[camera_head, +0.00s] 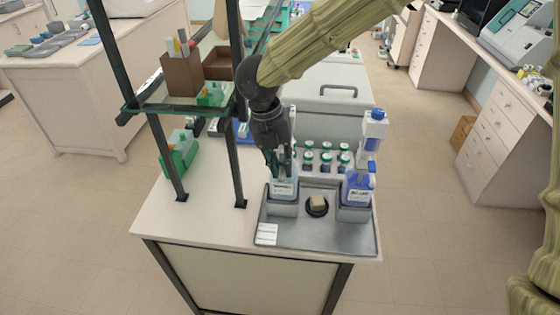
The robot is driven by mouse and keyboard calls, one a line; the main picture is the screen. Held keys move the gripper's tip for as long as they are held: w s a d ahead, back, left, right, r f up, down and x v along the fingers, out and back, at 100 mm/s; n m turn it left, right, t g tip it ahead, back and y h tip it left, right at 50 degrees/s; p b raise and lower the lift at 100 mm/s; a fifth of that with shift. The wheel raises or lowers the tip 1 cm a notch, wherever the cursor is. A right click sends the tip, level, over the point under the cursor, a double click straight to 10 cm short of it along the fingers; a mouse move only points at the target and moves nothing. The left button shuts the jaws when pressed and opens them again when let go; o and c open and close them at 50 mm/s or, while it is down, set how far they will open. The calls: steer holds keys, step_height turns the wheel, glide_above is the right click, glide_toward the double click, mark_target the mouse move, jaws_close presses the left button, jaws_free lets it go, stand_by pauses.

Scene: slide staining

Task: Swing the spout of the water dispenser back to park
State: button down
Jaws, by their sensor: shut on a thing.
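Two bottle-top dispensers stand in grey blocks on the grey tray (305,236). The left one (284,187) holds pale, clear liquid, which fits the water dispenser; its label is too small to read. The right one (357,188) holds deep blue liquid and has a tall white and blue head. My gripper (281,168) points down at the top of the left dispenser and is closed there. It hides most of that head, so the spout and its angle cannot be made out. The closed jaws seem to be on the spout.
A round dark holder with a beige block (317,203) sits between the dispensers. A white card (267,233) lies at the tray's front left. Several capped jars (326,160) stand behind. A dark shelf frame (237,150) rises close to the left.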

steer(key=shift+a+m, duration=0.2)
steer(key=shift+m, duration=0.1)
steer(key=c, duration=1.4)
jaws_free()
steer(key=shift+o, duration=0.2)
step_height(320, 180, up, 12)
steer(key=a, duration=0.2)
steer(key=shift+w+a, duration=0.15)
steer(key=shift+w, duration=0.1)
steer(key=shift+a+f, duration=0.1)
steer(key=shift+f, duration=0.05)
